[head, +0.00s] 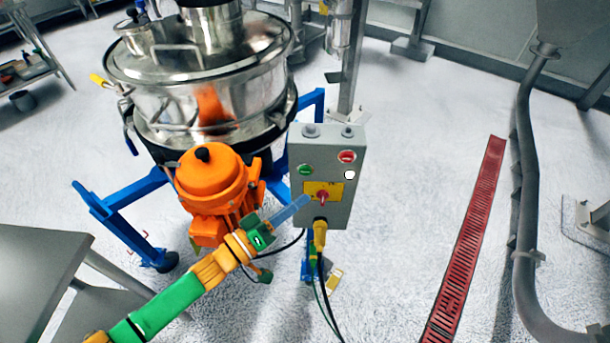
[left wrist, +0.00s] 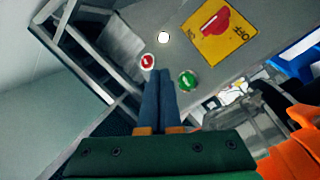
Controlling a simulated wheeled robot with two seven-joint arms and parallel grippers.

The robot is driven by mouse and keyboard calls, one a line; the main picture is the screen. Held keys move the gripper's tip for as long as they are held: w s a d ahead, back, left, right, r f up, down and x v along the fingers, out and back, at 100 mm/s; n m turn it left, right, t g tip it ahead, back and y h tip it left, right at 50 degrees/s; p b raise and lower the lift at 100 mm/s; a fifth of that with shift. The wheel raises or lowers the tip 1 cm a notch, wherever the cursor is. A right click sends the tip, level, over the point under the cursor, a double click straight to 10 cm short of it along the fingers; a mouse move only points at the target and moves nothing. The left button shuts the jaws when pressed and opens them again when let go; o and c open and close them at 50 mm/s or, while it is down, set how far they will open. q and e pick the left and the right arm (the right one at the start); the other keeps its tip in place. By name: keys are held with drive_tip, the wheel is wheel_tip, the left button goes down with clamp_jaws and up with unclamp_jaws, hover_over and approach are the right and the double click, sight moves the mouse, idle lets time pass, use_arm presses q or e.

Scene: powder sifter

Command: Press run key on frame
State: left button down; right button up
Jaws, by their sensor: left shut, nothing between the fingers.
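The grey control box (head: 337,213) stands on the sifter's blue frame in the head view. It carries a green button (head: 305,169), a red button (head: 347,157), a white round lamp or button (head: 349,174) and a red rotary switch (head: 322,196) on a yellow plate. My left gripper (head: 303,201) is shut and empty, its blue fingers pointing at the box's lower left part. In the left wrist view the fingertips (left wrist: 158,72) appear between the green button (left wrist: 187,79) and the red button (left wrist: 147,61). I cannot tell whether they touch the box. My right gripper is not seen.
The steel sifter (head: 200,90) and its orange motor (head: 213,185) stand left of the box, close to my left gripper. Cables hang below the box. A grey table (head: 40,270) is at lower left. Floor is clear on the right up to a red grate (head: 465,245).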

sight(305, 170)
use_arm(q)
drive_tip(key=shift+w+d+b, duration=0.2)
drive_tip(key=shift+w+b, duration=0.9)
drive_tip(key=shift+w, duration=1.35)
drive_tip(key=shift+w, duration=0.4)
drive_tip(key=shift+w+r+b, duration=0.1)
drive_tip(key=shift+w+b, duration=0.3)
drive_tip(key=shift+b, duration=0.05)
idle(0.5)
drive_tip(key=shift+s+p, duration=0.65)
drive_tip(key=shift+s, duration=0.15)
